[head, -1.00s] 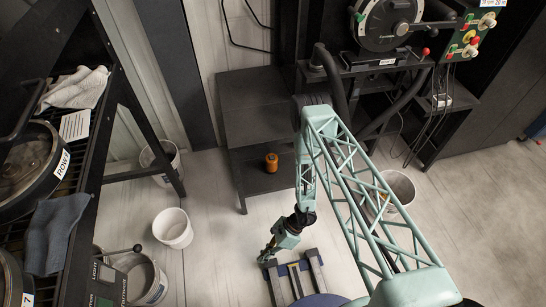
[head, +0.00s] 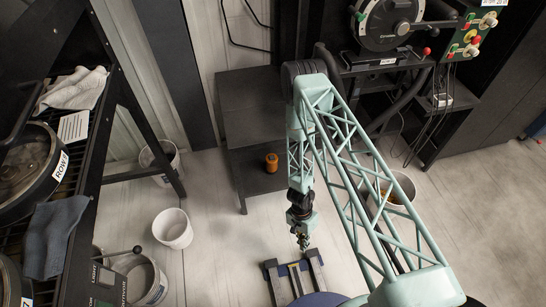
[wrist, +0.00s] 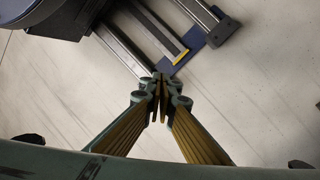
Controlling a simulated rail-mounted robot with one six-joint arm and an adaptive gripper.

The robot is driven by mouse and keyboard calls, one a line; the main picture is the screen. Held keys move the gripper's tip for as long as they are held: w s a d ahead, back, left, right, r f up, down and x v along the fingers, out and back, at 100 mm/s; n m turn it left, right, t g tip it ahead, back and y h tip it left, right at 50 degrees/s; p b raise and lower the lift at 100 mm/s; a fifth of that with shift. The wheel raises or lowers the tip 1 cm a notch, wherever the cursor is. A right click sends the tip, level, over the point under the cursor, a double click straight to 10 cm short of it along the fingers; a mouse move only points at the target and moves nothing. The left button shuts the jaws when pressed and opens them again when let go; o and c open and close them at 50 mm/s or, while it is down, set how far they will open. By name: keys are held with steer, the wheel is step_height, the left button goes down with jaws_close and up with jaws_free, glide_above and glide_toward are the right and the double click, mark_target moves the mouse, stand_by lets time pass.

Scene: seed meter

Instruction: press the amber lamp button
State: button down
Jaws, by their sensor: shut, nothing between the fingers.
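A small control panel (head: 464,42) with red, green and pale buttons is at the upper right of the head view, beside the seed meter (head: 390,22). The buttons are too small for me to tell which one is the amber lamp button. My gripper (head: 303,244) hangs low over the floor, far below and left of the panel, near the front rails. In the wrist view my gripper (wrist: 160,88) is shut and empty, its fingertips together. The panel does not show in the wrist view.
A dark bench (head: 251,95) stands left of the meter, with an orange jar (head: 271,162) on its lower shelf. A white bucket (head: 172,228) stands on the floor. A dark rack (head: 128,90) fills the left side. Floor near my gripper is partly clear.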

steer(key=w+d+r+n+t+h, duration=0.1)
steer(key=w+r+n+t, duration=0.1)
steer(key=w, duration=0.3)
steer(key=w+d+r+n+t, duration=0.1)
steer(key=w+d+r+t, duration=0.1)
steer(key=w, duration=0.4)
steer(key=n+t+y, duration=0.5)
steer(key=n+t, duration=0.3)
glide_toward(272, 156)
steer(key=a+v, duration=0.1)
steer(key=v, duration=0.3)
steer(key=shift+w+d+r, duration=0.1)
steer(key=shift+d, duration=0.2)
steer(key=shift+b+x, duration=1.4)
steer(key=shift+x, duration=3.6)
steer(key=shift+d, duration=0.1)
